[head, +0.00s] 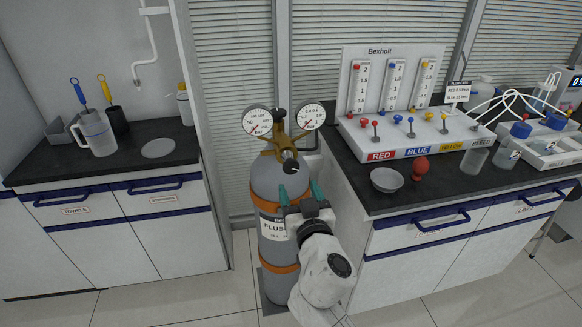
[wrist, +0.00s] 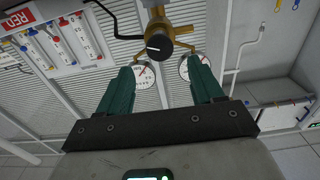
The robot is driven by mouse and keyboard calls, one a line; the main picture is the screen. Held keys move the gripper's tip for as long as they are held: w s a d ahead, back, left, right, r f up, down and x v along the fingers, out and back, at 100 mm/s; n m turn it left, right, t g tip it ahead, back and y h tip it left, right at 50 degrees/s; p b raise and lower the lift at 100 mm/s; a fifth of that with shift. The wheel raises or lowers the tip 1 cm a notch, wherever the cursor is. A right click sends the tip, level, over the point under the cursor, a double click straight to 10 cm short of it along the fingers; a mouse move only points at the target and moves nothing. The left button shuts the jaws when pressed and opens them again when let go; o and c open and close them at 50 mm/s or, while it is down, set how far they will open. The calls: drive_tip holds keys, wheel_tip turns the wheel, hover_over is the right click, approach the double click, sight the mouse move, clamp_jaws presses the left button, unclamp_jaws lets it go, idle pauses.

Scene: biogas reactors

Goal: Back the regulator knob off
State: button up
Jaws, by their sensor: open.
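The regulator (head: 283,144) is brass and sits on top of a grey gas cylinder (head: 270,182) with orange straps. Its black knob (head: 291,166) faces my arm. In the wrist view the knob (wrist: 159,47) is a dark round cap with a white line, at the upper middle. My gripper (head: 299,186) has two green fingers, spread apart and empty, just below and in front of the knob. In the wrist view the open fingers (wrist: 165,76) point towards the knob, which lies beyond their tips, apart from them. Two round gauges (head: 257,121) (head: 311,116) flank the regulator.
A right bench (head: 350,190) carries a flowmeter panel (head: 394,82), a grey bowl (head: 387,180) and a red bulb (head: 421,169) near its front edge. A left bench (head: 22,177) holds a jug (head: 97,135) and a plate (head: 158,148). The cylinder stands between the benches.

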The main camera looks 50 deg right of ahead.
sight(292, 170)
drive_tip(key=p+x, duration=0.2)
drive_tip(key=x, duration=0.7)
drive_tip(key=shift+w+d, duration=0.15)
drive_tip(key=shift+d, duration=0.05)
drive_tip(key=shift+c, duration=0.4)
drive_tip(key=c, duration=0.8)
drive_tip(key=shift+c, duration=0.2)
